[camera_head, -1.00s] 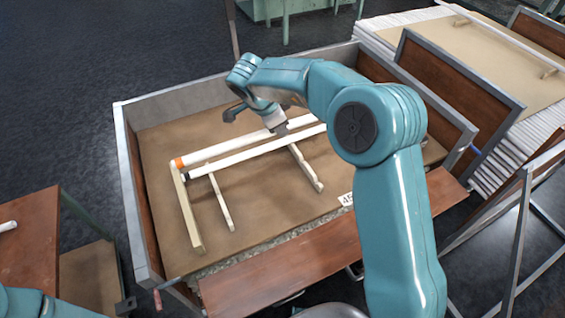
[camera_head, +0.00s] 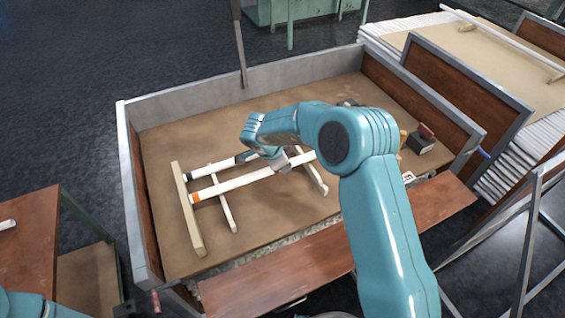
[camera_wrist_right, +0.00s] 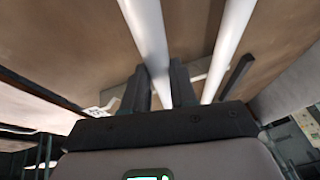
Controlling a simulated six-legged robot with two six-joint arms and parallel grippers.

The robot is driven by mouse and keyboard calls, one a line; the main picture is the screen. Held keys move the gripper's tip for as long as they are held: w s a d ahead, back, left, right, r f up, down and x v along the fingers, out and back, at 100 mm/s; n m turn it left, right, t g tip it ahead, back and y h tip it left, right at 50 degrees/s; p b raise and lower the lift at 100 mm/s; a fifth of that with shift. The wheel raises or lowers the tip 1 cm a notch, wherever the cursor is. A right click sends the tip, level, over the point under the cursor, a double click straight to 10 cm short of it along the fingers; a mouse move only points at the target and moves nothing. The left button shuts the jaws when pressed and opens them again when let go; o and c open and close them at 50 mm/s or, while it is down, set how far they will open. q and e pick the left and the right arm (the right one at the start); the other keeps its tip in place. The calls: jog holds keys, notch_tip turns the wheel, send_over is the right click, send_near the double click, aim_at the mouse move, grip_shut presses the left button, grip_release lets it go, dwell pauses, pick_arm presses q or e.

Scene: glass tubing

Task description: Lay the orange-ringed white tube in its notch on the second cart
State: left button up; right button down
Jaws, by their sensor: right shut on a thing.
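The orange-ringed white tube (camera_head: 225,186) slants over the wooden supports inside the open-sided cart box (camera_head: 158,236). My right gripper (camera_head: 279,160) is shut around it toward its right part. In the right wrist view the tube (camera_wrist_right: 150,35) runs between the two dark fingers (camera_wrist_right: 158,88). Its orange ring is near the left wooden support (camera_head: 186,208); I cannot tell whether it touches the wood or the notch. A black-ringed white tube (camera_head: 205,171) lies just behind it, partly hidden by my gripper. My left gripper is not in view; only part of that arm shows.
Another cart at the back right carries a white tube (camera_head: 503,35) over a board and white stacks. A red-and-dark block (camera_head: 425,138) sits in the box's right part. A brown table (camera_head: 30,235) stands at left. The box floor's front left is bare.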

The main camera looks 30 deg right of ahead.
jog(key=shift+f+p, duration=0.35)
jog(key=shift+f, duration=0.15)
jog(key=c, duration=0.9)
grip_release()
jog(key=shift+r+b, duration=0.2)
jog(key=shift+b, duration=0.1)
jog(key=p+v, duration=0.1)
jog(key=v, duration=1.1)
jog(key=shift+r, duration=0.4)
